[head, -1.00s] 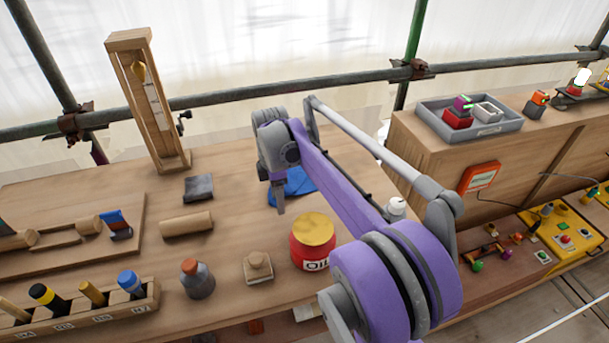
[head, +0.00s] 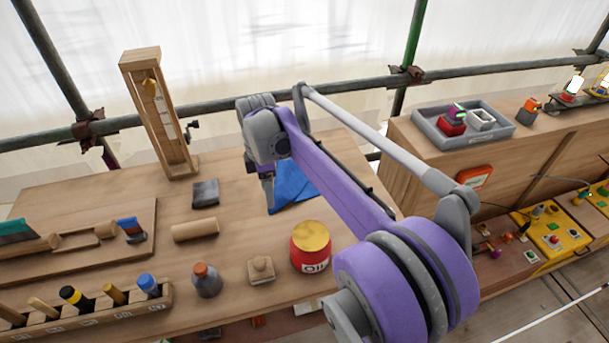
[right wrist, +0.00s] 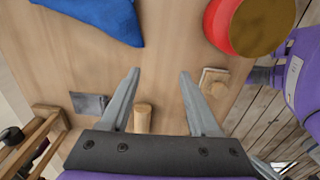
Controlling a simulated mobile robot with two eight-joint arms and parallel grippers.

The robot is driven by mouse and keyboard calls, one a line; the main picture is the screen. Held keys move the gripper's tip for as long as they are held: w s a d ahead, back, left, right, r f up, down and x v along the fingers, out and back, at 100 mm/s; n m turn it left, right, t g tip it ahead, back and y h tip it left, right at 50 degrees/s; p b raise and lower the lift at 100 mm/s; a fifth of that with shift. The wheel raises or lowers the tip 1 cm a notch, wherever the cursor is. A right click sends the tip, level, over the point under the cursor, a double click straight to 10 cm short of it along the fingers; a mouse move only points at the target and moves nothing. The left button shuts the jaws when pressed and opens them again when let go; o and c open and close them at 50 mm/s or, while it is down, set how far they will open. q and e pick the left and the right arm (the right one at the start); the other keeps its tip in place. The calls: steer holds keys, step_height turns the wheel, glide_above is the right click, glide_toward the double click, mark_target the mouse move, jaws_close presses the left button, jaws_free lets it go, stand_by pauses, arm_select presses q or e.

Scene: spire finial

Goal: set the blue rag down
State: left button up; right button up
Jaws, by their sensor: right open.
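The blue rag (head: 291,184) lies on the wooden workbench, partly hidden behind my right arm in the head view. It also shows at the top left of the right wrist view (right wrist: 108,18), lying on the wood. My right gripper (head: 268,205) is over the bench beside the rag's left edge. In the right wrist view its two fingers (right wrist: 159,72) are apart with nothing held between them, and the rag is clear of them. My left gripper is not in view.
A red oil tin (head: 310,250) with a yellow lid stands in front of the rag. A tall wooden frame (head: 160,115) rises behind.

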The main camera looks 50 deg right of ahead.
steer(key=shift+d+f, duration=0.1)
steer(key=c, duration=0.4)
steer(key=shift+w+d, duration=0.25)
steer(key=shift+d, duration=0.1)
steer(key=shift+c, duration=1.2)
steer(key=w+d+f, duration=0.1)
steer(key=w+d, duration=0.3)
steer(key=d, duration=0.1)
steer(key=w+d+f, duration=0.1)
steer(key=w+d, duration=0.3)
steer(key=d, duration=0.1)
steer(key=w+d+f, duration=0.1)
steer(key=w+d, duration=0.3)
steer(key=d, duration=0.1)
steer(key=shift+w+d, duration=0.4)
jaws_close()
steer(key=shift+w+d+f, duration=0.25)
steer(key=shift+d+f, duration=0.05)
steer(key=shift+f, duration=0.25)
steer(key=shift+w+d+f, duration=0.2)
steer(key=shift+d+f, duration=0.05)
steer(key=shift+f, duration=0.25)
steer(key=shift+w+d+f, duration=0.25)
steer(key=shift+d+f, duration=0.05)
steer(key=shift+f, duration=0.25)
steer(key=shift+f+b, duration=1.15)
steer(key=shift+f, duration=1)
